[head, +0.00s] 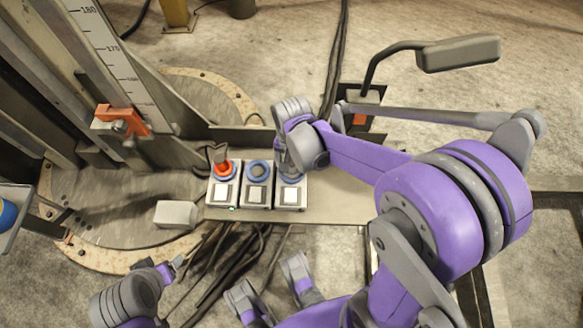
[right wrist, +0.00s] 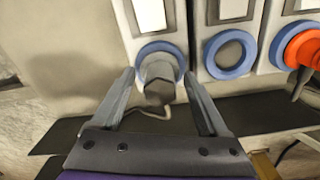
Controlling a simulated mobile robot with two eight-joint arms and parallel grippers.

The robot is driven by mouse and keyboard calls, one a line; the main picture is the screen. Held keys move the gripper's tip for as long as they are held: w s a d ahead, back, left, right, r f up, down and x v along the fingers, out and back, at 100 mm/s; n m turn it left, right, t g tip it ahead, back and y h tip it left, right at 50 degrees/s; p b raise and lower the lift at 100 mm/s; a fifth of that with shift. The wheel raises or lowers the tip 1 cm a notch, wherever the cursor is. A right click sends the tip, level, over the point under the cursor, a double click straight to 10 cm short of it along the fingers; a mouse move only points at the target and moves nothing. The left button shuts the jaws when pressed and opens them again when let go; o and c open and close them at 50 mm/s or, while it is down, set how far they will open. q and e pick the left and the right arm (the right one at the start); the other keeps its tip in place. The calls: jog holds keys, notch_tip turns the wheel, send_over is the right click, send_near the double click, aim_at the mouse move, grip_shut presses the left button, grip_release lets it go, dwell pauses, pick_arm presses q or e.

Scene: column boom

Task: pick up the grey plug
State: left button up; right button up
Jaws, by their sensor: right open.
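The grey plug (right wrist: 158,80) stands in a blue-ringed socket of the end box, at the left in the right wrist view, with a grey cable trailing from it. My right gripper (right wrist: 160,88) is open, with one finger on each side of the plug. Whether the fingers touch it is unclear. In the head view the right gripper (head: 287,165) is over the rightmost box and largely hides the plug. My left gripper (head: 170,268) seems to be at the lower left of the head view, below the boxes. Its jaw state is unclear.
An orange plug (head: 222,168) sits in the left box; the middle blue-ringed socket (head: 258,169) is empty. A pale block (head: 176,214) lies left of the boxes. Dark cables (head: 222,262) run below. An orange clamp (head: 120,121) is on the scaled column at left.

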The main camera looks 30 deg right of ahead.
jog(key=shift+c, duration=0.2)
grip_shut()
notch_tip(320, 180, up, 10)
jog(key=p, duration=0.2)
jog(key=shift+p, duration=0.35)
jog(key=shift+r+p, duration=1.85)
jog(key=shift+r, duration=0.7)
jog(key=shift+f, duration=0.1)
